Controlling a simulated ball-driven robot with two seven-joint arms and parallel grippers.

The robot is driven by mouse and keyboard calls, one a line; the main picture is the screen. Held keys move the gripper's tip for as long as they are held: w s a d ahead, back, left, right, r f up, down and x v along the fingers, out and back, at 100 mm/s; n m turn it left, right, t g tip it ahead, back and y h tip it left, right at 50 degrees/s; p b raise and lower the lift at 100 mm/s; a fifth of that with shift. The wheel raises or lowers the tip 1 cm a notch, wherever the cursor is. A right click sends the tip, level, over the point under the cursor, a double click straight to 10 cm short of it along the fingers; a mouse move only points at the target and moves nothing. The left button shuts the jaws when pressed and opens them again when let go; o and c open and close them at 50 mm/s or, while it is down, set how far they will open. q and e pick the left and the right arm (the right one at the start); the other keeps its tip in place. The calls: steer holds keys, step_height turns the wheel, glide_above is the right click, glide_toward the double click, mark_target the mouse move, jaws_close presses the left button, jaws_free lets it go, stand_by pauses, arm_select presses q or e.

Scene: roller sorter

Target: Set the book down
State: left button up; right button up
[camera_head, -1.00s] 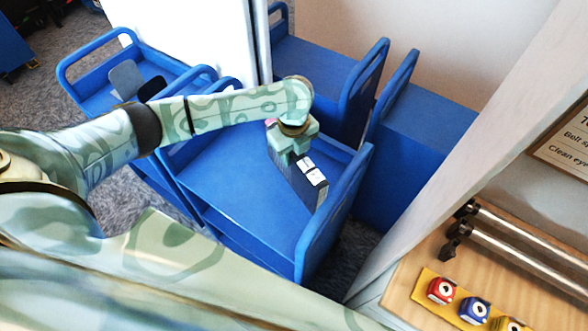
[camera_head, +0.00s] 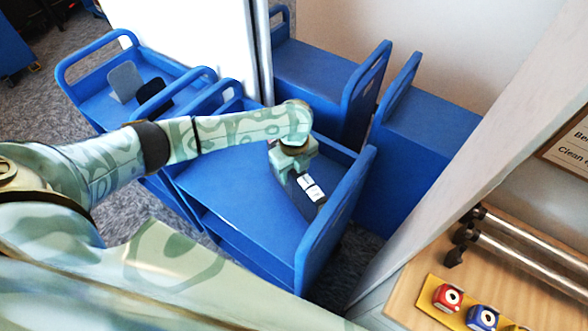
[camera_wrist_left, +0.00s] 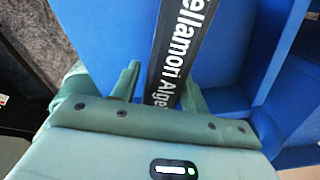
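The book (camera_head: 314,193) is dark with white labels and stands on edge over the top shelf of the near blue cart (camera_head: 235,190). Its lower edge looks at or very near the shelf, but contact is hard to see. In the wrist view its black spine (camera_wrist_left: 166,75) with white lettering runs between the fingers of my left gripper (camera_wrist_left: 160,85). A narrow blue strip shows between the left finger and the book; the right finger is close against it. In the head view the left gripper (camera_head: 293,165) covers part of the book. My right gripper is not in view.
The cart's raised end panel (camera_head: 335,220) stands close right of the book. Another blue cart (camera_head: 90,95) at the left holds a grey and a black bookend. More blue carts (camera_head: 315,75) stand behind. Shelf space left of the book is clear.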

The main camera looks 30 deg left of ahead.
arm_select(q)
step_height(320, 180, up, 12)
steer(key=p, duration=0.4)
steer(key=shift+r+p, duration=0.15)
steer(key=shift+p, duration=0.15)
steer(key=shift+d, duration=0.1)
stand_by(1.0)
